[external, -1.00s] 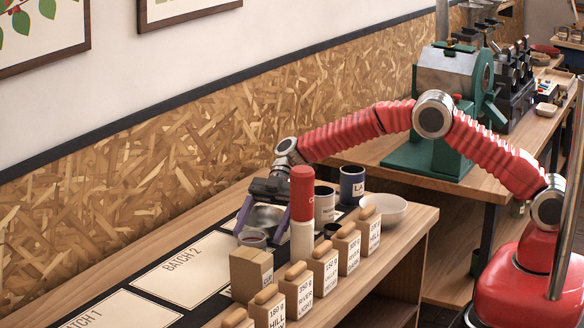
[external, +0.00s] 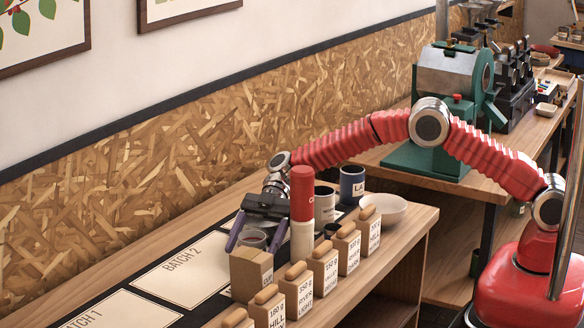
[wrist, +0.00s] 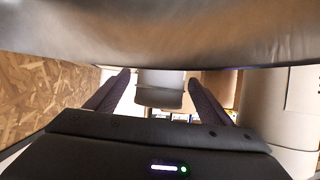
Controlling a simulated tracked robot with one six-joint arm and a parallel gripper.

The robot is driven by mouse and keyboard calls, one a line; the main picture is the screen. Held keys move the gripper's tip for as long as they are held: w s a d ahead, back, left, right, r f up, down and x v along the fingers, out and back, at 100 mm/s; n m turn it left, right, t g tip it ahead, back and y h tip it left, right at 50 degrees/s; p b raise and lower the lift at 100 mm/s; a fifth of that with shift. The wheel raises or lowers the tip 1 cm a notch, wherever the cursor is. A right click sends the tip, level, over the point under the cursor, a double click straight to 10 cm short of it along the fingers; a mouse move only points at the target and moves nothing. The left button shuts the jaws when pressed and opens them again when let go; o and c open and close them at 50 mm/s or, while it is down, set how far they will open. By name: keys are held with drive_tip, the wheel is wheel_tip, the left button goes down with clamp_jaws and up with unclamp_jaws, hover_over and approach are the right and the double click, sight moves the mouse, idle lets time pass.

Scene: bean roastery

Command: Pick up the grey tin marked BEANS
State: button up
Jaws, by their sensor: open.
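My gripper (external: 254,244) is open and points down over the counter, its two purple fingers spread. A small grey round tin (external: 253,237) stands low between the fingers, partly hidden by a cardboard box in front. In the wrist view my gripper (wrist: 160,79) shows a finger on each side of a grey tin (wrist: 160,97), with gaps between. No BEANS marking is readable on it from here.
A tall red-and-cream canister (external: 302,222) stands close right of my gripper. A pale tin (external: 324,203), a navy tin (external: 352,184) and a white bowl (external: 384,210) stand beyond. The cardboard box (external: 251,267) and several labelled bags line the front. The BATCH 2 mat (external: 180,270) is clear.

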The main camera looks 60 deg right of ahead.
drive_tip(key=shift+c, duration=0.4)
drive_tip(key=c, duration=1.1)
drive_tip(key=shift+r, duration=0.1)
wheel_tip(320, 180, up, 18)
drive_tip(key=shift+f, duration=0.1)
idle(0.5)
